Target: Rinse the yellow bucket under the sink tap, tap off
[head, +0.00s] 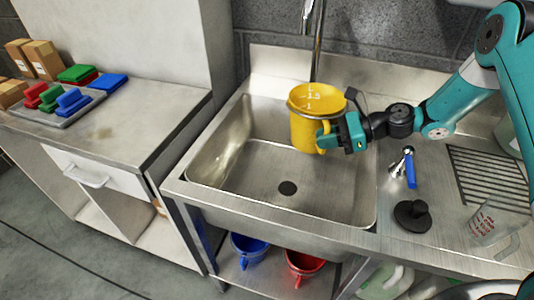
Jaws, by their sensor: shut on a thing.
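The yellow bucket (306,132) is upright with its open mouth facing up, and measuring marks show on its inner wall. My gripper (331,138) is shut on its handle at the right side and holds it over the back right part of the sink basin (240,165). The tap (318,45) rises behind the bucket; its upper end is cut off by the picture's top edge. I cannot tell whether water runs or whether the bucket holds any.
Blue (249,249) and red (304,264) buckets sit on the shelf below. Colored pads (72,100) lie on a tray at left.

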